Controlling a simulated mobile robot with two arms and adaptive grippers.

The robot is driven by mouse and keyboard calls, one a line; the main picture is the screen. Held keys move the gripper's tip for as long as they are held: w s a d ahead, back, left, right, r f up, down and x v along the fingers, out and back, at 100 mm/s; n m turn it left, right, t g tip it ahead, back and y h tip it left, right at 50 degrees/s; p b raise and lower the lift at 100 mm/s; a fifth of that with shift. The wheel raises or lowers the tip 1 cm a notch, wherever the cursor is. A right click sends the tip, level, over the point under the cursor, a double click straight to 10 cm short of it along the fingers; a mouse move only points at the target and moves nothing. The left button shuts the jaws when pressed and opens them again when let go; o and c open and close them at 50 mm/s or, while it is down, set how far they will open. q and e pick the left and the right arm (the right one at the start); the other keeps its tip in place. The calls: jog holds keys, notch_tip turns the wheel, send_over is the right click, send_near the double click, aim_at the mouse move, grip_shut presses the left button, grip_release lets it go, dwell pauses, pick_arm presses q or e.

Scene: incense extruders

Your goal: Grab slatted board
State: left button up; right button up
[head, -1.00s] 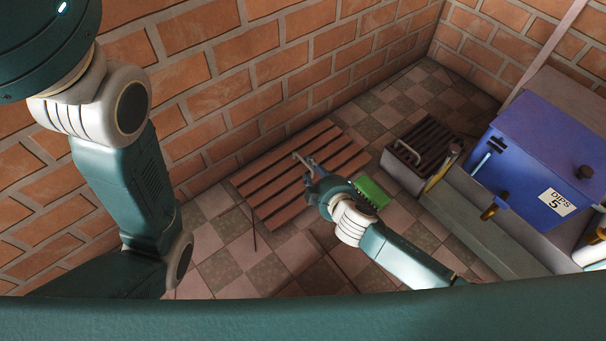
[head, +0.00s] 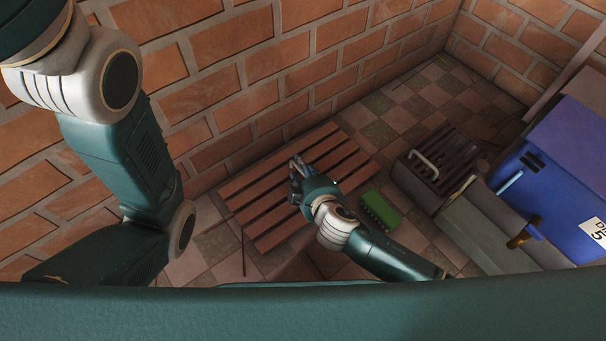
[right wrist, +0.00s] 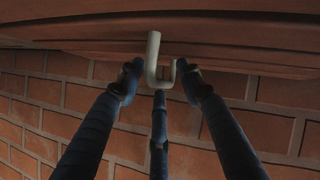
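The slatted board (head: 262,194) is reddish brown, with several parallel slats and dark gaps, and stands low beside the brick wall in the head view. It also shows along the top of the right wrist view (right wrist: 210,50). A pale bent handle (right wrist: 153,60) is on the board. My right gripper (head: 297,170) is over the middle of the board, at this handle. In the right wrist view its dark fingers (right wrist: 160,78) are spread, with the handle between them; I cannot tell whether any finger touches it. My left arm shows at the left, but its gripper is out of view.
A green brush-like block (head: 380,211) lies right of my right wrist. Further right are a dark slatted grate with a handle (head: 446,160) and a blue box (head: 552,190) with a label. The brick wall (head: 235,75) closes off the back. Checkered floor (head: 400,108) is bare behind the board.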

jog(key=shift+r, duration=0.1)
jog(key=shift+s, duration=0.1)
grip_shut()
jog(key=shift+a+r, duration=0.1)
jog(key=shift+r, duration=0.05)
